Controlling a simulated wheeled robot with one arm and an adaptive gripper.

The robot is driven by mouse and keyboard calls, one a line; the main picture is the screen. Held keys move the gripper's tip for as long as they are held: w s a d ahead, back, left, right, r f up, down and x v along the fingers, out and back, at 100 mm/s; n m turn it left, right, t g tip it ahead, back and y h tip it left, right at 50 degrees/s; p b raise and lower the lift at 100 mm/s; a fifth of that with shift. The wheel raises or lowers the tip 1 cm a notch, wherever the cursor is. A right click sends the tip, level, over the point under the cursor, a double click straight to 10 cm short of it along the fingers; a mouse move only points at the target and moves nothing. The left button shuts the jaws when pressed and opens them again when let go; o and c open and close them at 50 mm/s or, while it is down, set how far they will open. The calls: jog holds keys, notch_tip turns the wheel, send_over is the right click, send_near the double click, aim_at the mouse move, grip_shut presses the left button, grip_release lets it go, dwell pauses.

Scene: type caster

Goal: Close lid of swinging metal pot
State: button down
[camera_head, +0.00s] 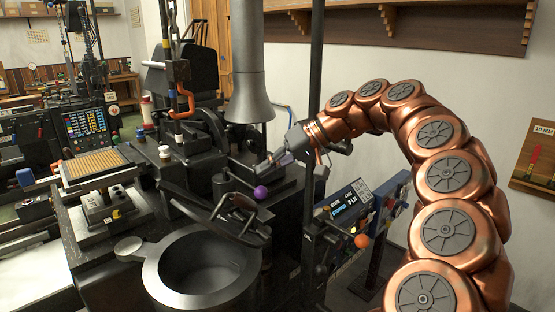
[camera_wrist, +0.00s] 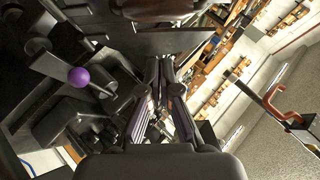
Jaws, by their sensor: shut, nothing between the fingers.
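The metal pot (camera_head: 238,258) is a dark grey round vessel at the lower middle of the head view. Its top is open and its empty-looking inside shows. A dark flat piece with a bar-like handle (camera_head: 240,218) stands tilted over the pot's back rim; it looks like the raised lid, but I cannot tell for sure. My gripper (camera_head: 268,165) is shut and empty, above and behind the pot, apart from it. In the wrist view, its fingers (camera_wrist: 160,72) are together with nothing between them. The pot is not clearly recognisable in the wrist view.
A lever with a purple ball (camera_head: 261,192) is just below my gripper; the ball also shows in the wrist view (camera_wrist: 78,77). A black vertical post (camera_head: 313,80) stands close by my gripper. A control panel (camera_head: 350,205) is to the right. An orange hook (camera_head: 181,100) hangs left.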

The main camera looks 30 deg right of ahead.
jog(key=shift+s+a+f+p, duration=0.25)
jog(key=shift+s+a+f, duration=0.05)
jog(key=shift+a+f, duration=0.55)
jog(key=shift+s+a+f+p, duration=0.25)
jog(key=shift+a+f, duration=0.55)
jog(key=shift+f, duration=0.05)
jog(key=shift+f, duration=0.1)
